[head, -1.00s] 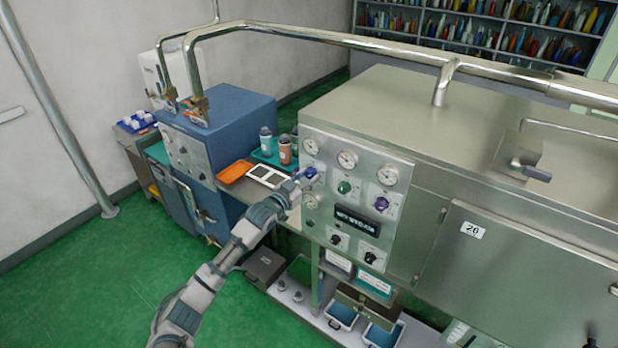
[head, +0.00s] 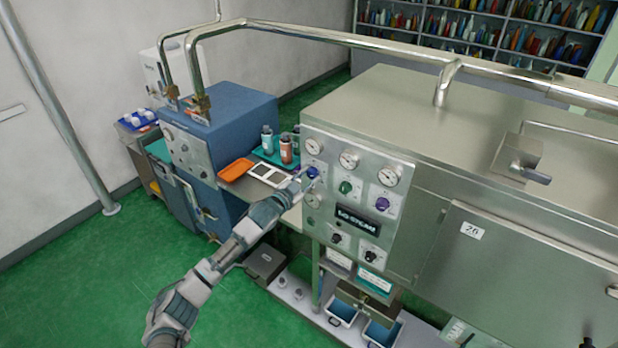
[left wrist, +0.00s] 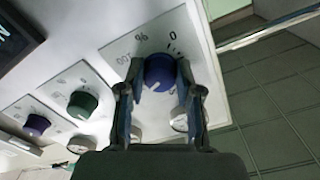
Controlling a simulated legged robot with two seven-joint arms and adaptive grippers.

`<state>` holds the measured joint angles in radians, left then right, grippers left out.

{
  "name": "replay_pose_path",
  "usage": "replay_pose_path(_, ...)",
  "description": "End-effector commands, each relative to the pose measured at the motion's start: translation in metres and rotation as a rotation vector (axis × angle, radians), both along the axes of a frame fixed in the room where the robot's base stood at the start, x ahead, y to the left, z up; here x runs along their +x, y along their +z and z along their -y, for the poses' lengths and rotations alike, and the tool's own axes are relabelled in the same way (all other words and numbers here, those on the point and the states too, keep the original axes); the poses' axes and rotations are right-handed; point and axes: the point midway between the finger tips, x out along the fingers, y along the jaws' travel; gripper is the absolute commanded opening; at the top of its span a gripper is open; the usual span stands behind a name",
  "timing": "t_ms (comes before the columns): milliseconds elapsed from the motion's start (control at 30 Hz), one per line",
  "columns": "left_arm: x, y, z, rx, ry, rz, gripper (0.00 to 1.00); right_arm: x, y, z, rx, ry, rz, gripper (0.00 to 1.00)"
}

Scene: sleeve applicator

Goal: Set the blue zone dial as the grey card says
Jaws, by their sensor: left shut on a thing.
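The blue zone dial (head: 312,172) is the leftmost of three coloured knobs on the steel cabinet's front panel. In the left wrist view the blue dial (left wrist: 160,72) sits between the two fingers of my left gripper (left wrist: 160,98), which is shut on it. A printed scale with "0", "%" and "100" surrounds the dial; the exact setting is hard to read. My left gripper (head: 300,184) reaches the panel from the left in the head view. I cannot make out the grey card in either view.
Beside the blue dial are a green knob (head: 345,187) and a purple knob (head: 387,204), with gauges (head: 349,159) above and a dark display (head: 358,220) below. An orange tray (head: 236,169) and bottles (head: 286,148) stand left of the panel. Green floor is open at lower left.

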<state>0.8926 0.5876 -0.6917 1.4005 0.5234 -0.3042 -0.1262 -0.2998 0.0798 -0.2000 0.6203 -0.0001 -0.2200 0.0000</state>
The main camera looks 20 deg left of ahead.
Motion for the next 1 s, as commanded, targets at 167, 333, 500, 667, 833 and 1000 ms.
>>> replay_pose_path(167,0.0,0.009,0.0,-0.006,-0.002,0.016,0.44,0.0,0.0,-0.001,0.001,0.0,0.0,0.4)
replay_pose_path(333,0.001,0.004,0.0,-0.004,-0.002,0.008,0.6,0.0,0.0,-0.001,0.001,0.0,0.0,0.4)
replay_pose_path(500,0.003,0.0,0.001,-0.003,-0.001,0.002,0.6,-0.001,0.0,0.0,0.0,0.0,-0.002,0.4)
replay_pose_path(667,-0.006,-0.001,-0.003,-0.003,-0.001,-0.001,0.6,-0.001,0.0,0.001,-0.001,0.0,0.0,0.4)
replay_pose_path(833,-0.038,-0.001,-0.015,-0.001,-0.001,0.0,0.6,-0.001,0.0,0.0,-0.001,0.0,0.001,0.4)
replay_pose_path(1000,-0.075,-0.001,-0.029,-0.001,-0.001,0.002,0.6,-0.001,0.0,0.0,0.0,0.0,0.001,0.4)
